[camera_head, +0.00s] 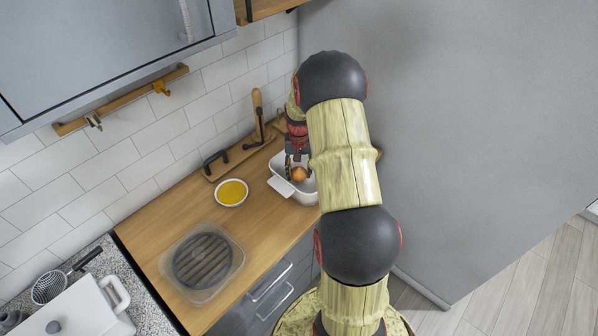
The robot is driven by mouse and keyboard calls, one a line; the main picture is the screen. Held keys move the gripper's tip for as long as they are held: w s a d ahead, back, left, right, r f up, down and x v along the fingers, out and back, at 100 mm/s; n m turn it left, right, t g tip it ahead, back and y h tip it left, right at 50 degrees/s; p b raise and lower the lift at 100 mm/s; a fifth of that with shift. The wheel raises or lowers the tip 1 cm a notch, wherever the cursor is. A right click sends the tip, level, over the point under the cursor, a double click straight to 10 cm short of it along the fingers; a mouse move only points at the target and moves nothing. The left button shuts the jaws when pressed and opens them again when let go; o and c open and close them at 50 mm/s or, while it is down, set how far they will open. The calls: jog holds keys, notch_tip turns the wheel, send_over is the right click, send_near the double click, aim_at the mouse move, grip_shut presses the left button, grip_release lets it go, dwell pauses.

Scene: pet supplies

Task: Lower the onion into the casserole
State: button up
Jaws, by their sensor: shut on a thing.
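The casserole (303,192) is a white dish with a side handle, standing on the wooden counter near the tall grey panel. The onion (299,174) is small, round and orange-brown, and shows within the outline of the casserole. My gripper (297,166) points down over the casserole and is shut on the onion. I cannot tell whether the onion touches the casserole's bottom. My arm hides the right part of the casserole.
A white bowl of yellow contents (232,192) stands left of the casserole. A wooden board with a black handle (216,167) lies by the tiled wall. A ribbed dark round thing in a clear square dish (203,262) sits at the front. The grey panel (460,130) bounds the right.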

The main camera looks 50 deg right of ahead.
aim_at(299, 186)
jog(key=shift+f+b, duration=1.3)
jog(key=shift+f, duration=1.2)
dwell(1.2)
jog(key=o, duration=1.3)
notch_tip(299, 186, up, 12)
